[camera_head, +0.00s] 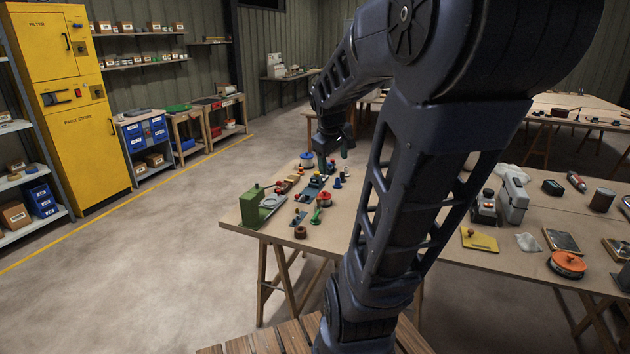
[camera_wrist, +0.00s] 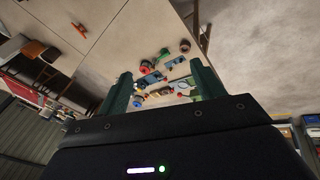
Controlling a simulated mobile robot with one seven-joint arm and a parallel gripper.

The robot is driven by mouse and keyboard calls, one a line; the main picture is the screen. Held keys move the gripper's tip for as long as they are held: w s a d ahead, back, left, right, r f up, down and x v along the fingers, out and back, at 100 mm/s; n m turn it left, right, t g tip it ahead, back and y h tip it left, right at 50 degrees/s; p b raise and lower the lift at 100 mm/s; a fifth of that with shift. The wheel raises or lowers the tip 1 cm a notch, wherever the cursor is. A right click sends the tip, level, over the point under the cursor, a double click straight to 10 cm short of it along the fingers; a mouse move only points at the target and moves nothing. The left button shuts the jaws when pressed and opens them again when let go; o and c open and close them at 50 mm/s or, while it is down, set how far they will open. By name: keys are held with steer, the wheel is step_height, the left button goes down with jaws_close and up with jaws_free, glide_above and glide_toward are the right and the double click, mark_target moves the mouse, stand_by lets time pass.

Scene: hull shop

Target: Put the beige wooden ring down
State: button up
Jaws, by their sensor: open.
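My gripper (camera_wrist: 162,86) is open in the wrist view, its two green fingers wide apart with nothing held between them. In the head view my gripper (camera_head: 333,158) is over the far part of the left table, partly hidden by my arm. A small brown, ring-like piece (camera_head: 300,232) lies near that table's front edge, apart from my gripper. It seems to be the wooden ring, though its colour looks darker than beige. A similar brown round piece (camera_wrist: 185,46) shows in the wrist view beyond the fingers.
The left table (camera_head: 345,224) bears a green machine (camera_head: 251,208), a red pot (camera_head: 324,199), a blue pot (camera_head: 307,158) and several small parts. The right table holds a grey machine (camera_head: 513,196) and an orange reel (camera_head: 567,264). Open floor lies left.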

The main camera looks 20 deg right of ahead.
steer(key=s+a+m+t+y, duration=0.1)
steer(key=s+a+m+y, duration=0.1)
steer(key=s+a, duration=0.8)
steer(key=shift+s+a+m+y, duration=0.25)
steer(key=shift+s+m+y, duration=0.2)
steer(key=shift+m, duration=0.45)
